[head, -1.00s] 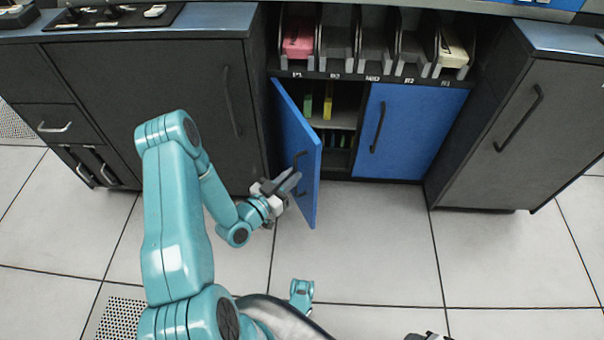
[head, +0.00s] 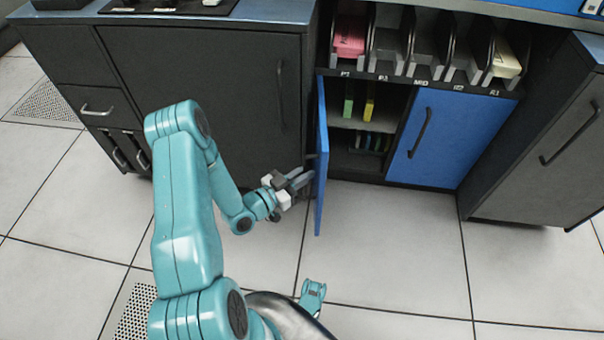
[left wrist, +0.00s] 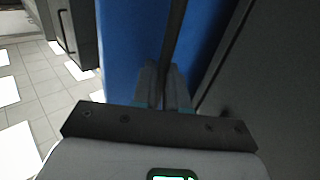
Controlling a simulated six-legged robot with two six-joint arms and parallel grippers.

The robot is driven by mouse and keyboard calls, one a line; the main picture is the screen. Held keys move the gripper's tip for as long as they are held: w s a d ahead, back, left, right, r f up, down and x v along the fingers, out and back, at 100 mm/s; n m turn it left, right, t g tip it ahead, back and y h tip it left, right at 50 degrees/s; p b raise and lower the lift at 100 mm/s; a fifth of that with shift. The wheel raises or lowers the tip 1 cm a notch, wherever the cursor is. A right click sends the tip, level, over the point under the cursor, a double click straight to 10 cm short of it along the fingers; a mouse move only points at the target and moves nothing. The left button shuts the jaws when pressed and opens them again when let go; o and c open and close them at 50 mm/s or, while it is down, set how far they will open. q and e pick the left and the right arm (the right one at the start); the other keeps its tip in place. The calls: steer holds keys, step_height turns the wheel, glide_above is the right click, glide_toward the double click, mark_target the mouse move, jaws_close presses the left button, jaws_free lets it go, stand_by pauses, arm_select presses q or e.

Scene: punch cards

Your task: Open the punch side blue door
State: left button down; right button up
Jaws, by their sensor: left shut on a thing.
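The punch side blue door (head: 321,190) stands open at the left of the cabinet, seen almost edge-on in the head view. It juts out from the cabinet toward me. My left gripper (head: 302,182) is at its left side, shut on its dark handle. In the left wrist view the dark handle (left wrist: 176,35) runs up from between the fingertips (left wrist: 163,92), with the blue door face (left wrist: 130,45) behind it. The fingers partly hide the handle.
The other blue door (head: 455,140) is shut. Green and yellow items (head: 369,101) stand on the shelf (head: 352,120) inside. A dark cabinet (head: 215,95) adjoins on the left, near my gripper. Card slots (head: 420,50) sit above. The tiled floor (head: 390,250) in front is clear.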

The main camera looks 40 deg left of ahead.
arm_select(q)
steer(key=shift+w+a+r, duration=0.2)
steer(key=shift+w+a, duration=0.05)
steer(key=shift+a, duration=0.2)
steer(key=c, duration=1.2)
jaws_free()
steer(key=shift+f, duration=0.1)
steer(key=shift+o, duration=0.2)
steer(key=shift+d, duration=0.1)
arm_select(e)
steer(key=shift+w, duration=0.1)
arm_select(q)
steer(key=shift+f, duration=0.1)
steer(key=shift+s, duration=0.15)
steer(key=s+a+p, duration=0.1)
steer(key=s+p, duration=0.3)
steer(key=s, duration=1.2)
steer(key=shift+a, duration=0.35)
arm_select(e)
steer(key=shift+g, duration=0.6)
steer(key=s+r, duration=0.1)
steer(key=r, duration=0.1)
steer(key=s+r, duration=0.1)
steer(key=r, duration=0.1)
steer(key=shift+s+a+r, duration=0.1)
steer(key=shift+s+a, duration=0.15)
steer(key=shift+s, duration=0.1)
